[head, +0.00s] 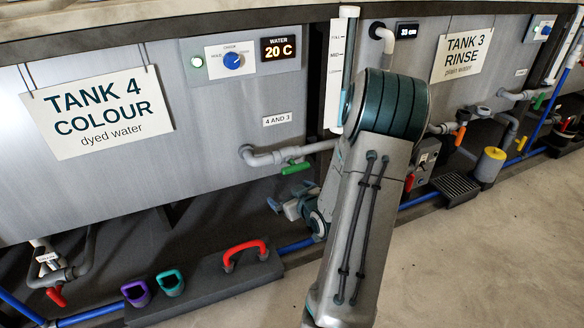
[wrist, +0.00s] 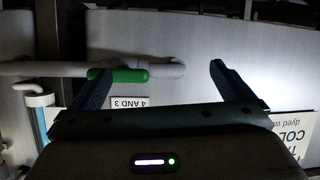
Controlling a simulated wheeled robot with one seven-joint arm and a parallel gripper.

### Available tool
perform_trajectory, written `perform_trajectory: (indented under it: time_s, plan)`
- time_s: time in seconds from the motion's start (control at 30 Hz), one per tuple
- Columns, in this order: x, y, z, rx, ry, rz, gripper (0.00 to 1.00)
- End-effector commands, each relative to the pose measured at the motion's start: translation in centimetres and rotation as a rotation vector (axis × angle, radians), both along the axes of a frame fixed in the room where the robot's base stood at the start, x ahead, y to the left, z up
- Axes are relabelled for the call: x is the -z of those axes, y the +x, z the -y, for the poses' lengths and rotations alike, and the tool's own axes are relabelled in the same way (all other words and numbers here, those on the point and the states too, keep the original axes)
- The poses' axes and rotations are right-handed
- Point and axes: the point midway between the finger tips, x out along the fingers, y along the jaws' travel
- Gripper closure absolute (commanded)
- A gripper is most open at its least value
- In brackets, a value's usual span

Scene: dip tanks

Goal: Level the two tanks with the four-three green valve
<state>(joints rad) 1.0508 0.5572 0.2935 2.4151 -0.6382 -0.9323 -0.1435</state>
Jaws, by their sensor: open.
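The green valve handle (head: 296,168) sits on the grey pipe at the lower right of Tank 4, under the "4 AND 3" label (head: 277,119). Its bar lies roughly along the pipe. My gripper (head: 282,207) is below the handle, apart from it. In the wrist view, which is upside down, my gripper (wrist: 155,73) is open and empty. The green handle (wrist: 118,75) lies beyond the fingers, nearer the left one, which partly overlaps its end. The Tank 4 sign (head: 98,112) and Tank 3 sign (head: 462,55) hang on their tanks.
A red-handled dark block (head: 245,262) and purple (head: 136,293) and teal (head: 172,283) handled items lie on the low ledge. Red (head: 57,296) and orange (head: 460,135) valve handles are nearby. A yellow-topped canister (head: 490,165) stands right. The floor in front is clear.

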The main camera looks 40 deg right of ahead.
Motion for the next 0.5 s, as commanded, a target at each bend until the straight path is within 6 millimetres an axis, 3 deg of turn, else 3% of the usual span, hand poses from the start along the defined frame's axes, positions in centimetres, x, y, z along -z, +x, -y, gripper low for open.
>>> perform_trajectory:
  time_s: [0.03, 0.2, 0.37, 0.5]
  plan:
    - [0.6, -0.7, 1.2, 0.020, 0.018, 0.065, 0.00]
    - [0.1, -2.3, 3.7, 0.060, 0.040, 0.281, 0.00]
    - [-0.5, -3.4, 4.9, 0.086, 0.046, 0.391, 0.00]
    - [-0.6, -3.0, 5.2, 0.090, 0.046, 0.417, 0.00]
